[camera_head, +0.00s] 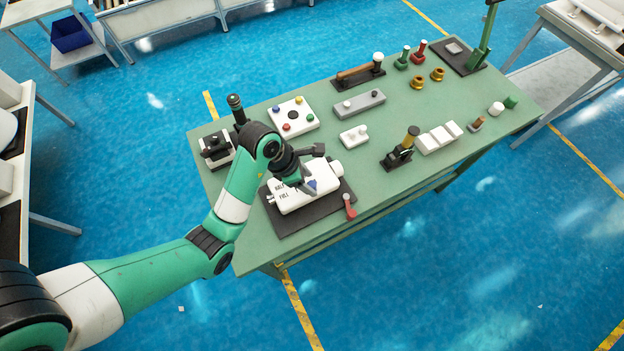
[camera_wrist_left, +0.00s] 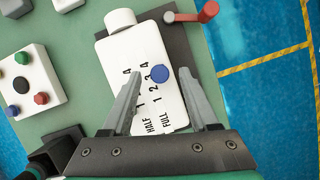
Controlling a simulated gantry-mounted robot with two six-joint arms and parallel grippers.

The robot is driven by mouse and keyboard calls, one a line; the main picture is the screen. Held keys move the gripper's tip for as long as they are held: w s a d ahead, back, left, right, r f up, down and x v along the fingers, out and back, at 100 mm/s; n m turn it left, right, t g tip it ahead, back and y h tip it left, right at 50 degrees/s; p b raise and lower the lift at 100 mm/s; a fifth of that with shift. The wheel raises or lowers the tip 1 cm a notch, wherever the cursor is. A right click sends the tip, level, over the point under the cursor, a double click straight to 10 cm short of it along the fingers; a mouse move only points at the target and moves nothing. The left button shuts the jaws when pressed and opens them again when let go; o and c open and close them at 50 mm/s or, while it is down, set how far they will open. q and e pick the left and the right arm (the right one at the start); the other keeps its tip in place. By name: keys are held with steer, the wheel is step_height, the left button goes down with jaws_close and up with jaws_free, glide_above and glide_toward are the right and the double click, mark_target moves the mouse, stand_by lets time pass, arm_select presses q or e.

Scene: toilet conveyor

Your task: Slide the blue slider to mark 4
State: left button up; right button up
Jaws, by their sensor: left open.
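A white device (camera_head: 292,199) with printed HALF and FULL labels lies on a dark plate on the green table. Its blue slider (camera_head: 312,184) shows beside my left gripper (camera_head: 306,181). In the left wrist view the blue slider (camera_wrist_left: 158,75) sits near the upper end of the row of printed numbers; I cannot tell exactly which mark it lines up with. My left gripper (camera_wrist_left: 162,77) is open over the device, its fingertips on either side of the slider with gaps visible. My right gripper is not in view.
A red-knobbed lever (camera_head: 349,206) stands at the plate's front right corner. A white button box (camera_head: 292,117) is behind the device, and a small white block (camera_head: 354,136) is to its right. A black post stands at the left. The table's front edge is close.

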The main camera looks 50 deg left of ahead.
arm_select(q)
steer(key=shift+x, duration=1.35)
steer(key=shift+r, duration=0.1)
jaws_close()
